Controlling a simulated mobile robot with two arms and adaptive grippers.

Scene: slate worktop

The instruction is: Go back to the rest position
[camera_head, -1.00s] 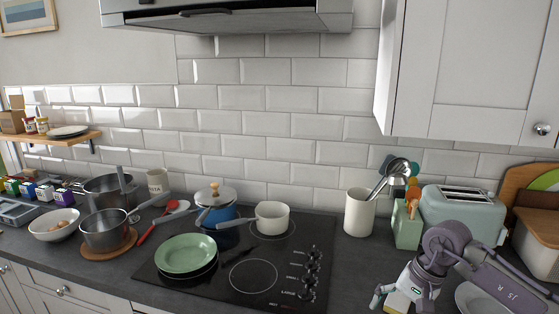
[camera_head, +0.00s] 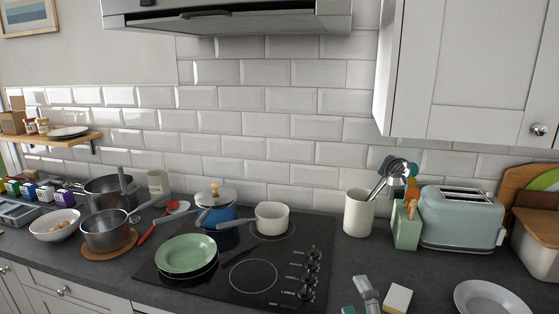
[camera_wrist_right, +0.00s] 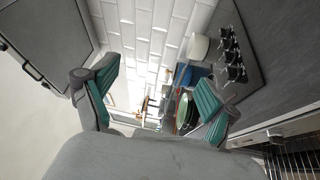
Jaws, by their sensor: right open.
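My right gripper (camera_head: 359,297) shows only in part at the bottom edge of the head view, just left of a yellow and white sponge-like block (camera_head: 397,298) and apart from it. In the right wrist view my right gripper (camera_wrist_right: 158,93) is open, its two teal-padded fingers wide apart with nothing between them. The rest of my right arm is out of the head view. My left gripper is in neither view.
The black hob (camera_head: 254,275) carries a green plate (camera_head: 186,253), a blue pot (camera_head: 215,216) and a cream pan (camera_head: 272,218). A white plate (camera_head: 490,299) lies at the right. A toaster (camera_head: 462,219) and utensil crock (camera_head: 358,213) stand behind.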

